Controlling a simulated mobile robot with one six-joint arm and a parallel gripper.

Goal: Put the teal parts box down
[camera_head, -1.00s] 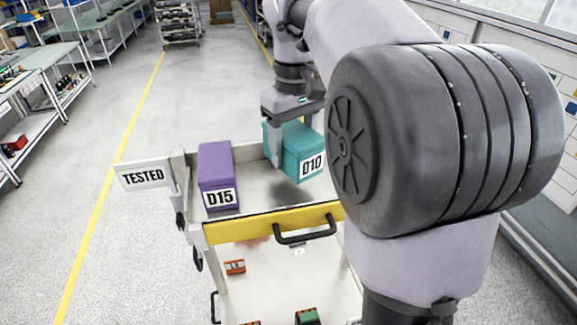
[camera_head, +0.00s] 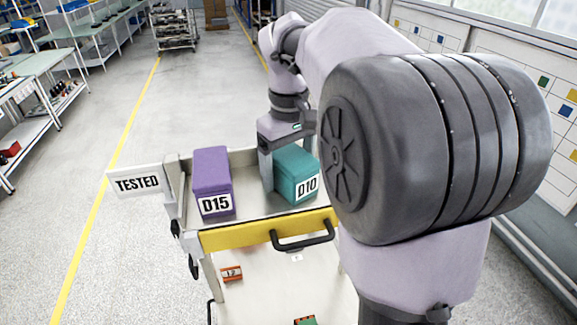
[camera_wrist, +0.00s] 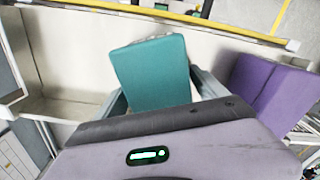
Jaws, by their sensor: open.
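The teal parts box (camera_head: 296,172), labelled D10, rests on the top tray of the cart (camera_head: 250,203), to the right of the purple box. My gripper (camera_head: 283,165) is open around the teal box, with one finger visible along its left side in the head view. In the wrist view the teal box (camera_wrist: 152,75) lies between the two gripper fingers (camera_wrist: 158,97). The right finger is hidden in the head view. I cannot tell whether either finger still touches the box.
A purple box (camera_head: 212,180), labelled D15, stands on the same tray to the left. A TESTED sign (camera_head: 137,183) sticks out from the cart's left side. A yellow front rail (camera_head: 232,235) with a black handle (camera_head: 303,238) edges the tray. Small orange and green parts lie on the lower shelf.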

